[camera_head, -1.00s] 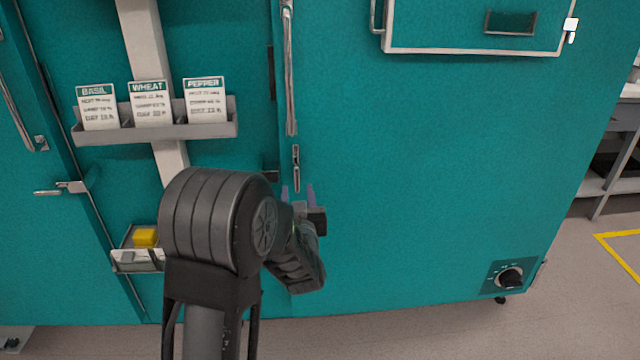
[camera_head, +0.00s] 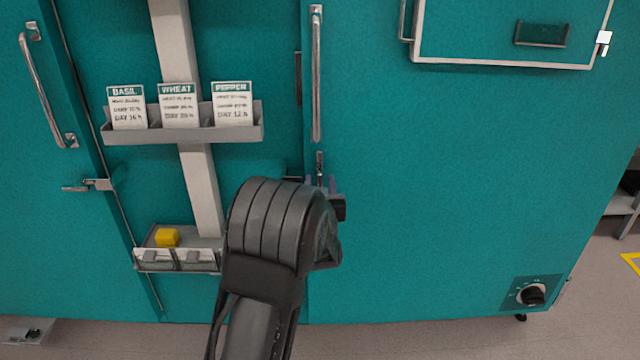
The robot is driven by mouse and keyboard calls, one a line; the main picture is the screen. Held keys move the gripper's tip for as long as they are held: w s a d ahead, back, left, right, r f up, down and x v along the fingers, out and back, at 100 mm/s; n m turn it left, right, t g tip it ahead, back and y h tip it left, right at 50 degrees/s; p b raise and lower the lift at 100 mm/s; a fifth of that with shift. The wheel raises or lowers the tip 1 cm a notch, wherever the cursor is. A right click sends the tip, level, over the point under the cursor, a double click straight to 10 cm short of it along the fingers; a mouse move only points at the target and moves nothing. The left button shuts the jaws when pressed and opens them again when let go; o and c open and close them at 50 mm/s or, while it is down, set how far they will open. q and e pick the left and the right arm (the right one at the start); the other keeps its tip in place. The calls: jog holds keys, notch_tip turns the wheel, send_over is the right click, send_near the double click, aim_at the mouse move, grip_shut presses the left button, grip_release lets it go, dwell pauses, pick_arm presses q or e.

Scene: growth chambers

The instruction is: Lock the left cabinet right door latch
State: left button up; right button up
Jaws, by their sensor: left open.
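A small metal latch (camera_head: 319,166) with its lever upright sits on the teal door at the centre, just below a long vertical handle (camera_head: 316,75). My left gripper (camera_head: 320,183) is open, with one fingertip on each side of the latch's lower end. I cannot tell whether they touch it; my own wrist hides much of the gripper. Another latch (camera_head: 88,185), its lever lying horizontal, is on the teal door at the far left, below a curved handle (camera_head: 45,90). My right gripper is not in view.
A grey card rack (camera_head: 185,135) labelled basil, wheat and pepper hangs between the doors. A dial (camera_head: 532,294) is at the lower right.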

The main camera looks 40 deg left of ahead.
pick_arm(q)
jog(key=shift+w+a, duration=0.15)
jog(key=shift+c, duration=0.2)
grip_shut()
dwell(1.2)
